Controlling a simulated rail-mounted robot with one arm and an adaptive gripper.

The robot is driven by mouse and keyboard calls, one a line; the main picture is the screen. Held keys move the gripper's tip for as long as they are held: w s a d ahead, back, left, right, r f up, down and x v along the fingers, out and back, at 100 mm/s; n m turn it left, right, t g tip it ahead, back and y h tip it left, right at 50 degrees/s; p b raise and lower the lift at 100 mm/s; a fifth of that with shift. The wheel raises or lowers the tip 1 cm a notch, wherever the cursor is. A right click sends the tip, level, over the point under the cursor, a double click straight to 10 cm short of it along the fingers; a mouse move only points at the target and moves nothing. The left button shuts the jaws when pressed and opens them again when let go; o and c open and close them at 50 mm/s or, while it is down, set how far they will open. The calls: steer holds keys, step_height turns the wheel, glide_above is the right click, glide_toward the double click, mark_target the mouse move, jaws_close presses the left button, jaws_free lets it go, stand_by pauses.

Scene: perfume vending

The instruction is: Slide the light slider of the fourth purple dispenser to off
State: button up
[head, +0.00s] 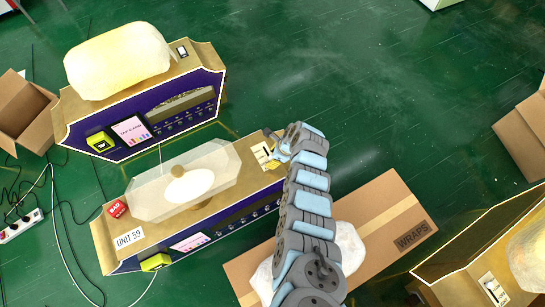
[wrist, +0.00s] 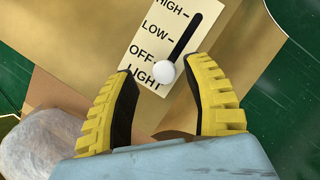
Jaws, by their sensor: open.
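The dispenser (head: 120,240) under my gripper has a gold top, a purple front, a pale translucent lamp cover (head: 185,180) and a "UNIT 59" label. Its white light slider plate (head: 262,153) is at the right end of the top. In the wrist view the plate (wrist: 150,45) reads HIGH, LOW, OFF and LIGHT, beside a black slot. The round white knob (wrist: 165,70) sits at the slot's lower end, by OFF. My gripper (wrist: 161,74) is open, its yellow fingers on either side of the knob. Contact cannot be told. In the head view my gripper (head: 273,146) is partly hidden.
Another purple dispenser (head: 75,130) with a yellowish lamp stands behind. A gold unit (head: 450,280) is at the lower right. A cardboard box marked WRAPS (head: 385,215) lies beside my arm. Cables and a power strip (head: 20,225) are at left.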

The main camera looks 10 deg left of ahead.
steer(key=shift+v, duration=1.2)
steer(key=shift+w+d+r, duration=0.15)
steer(key=shift+d+r, duration=0.15)
steer(key=shift+r, duration=0.2)
steer(key=shift+v, duration=0.8)
steer(key=v, duration=0.6)
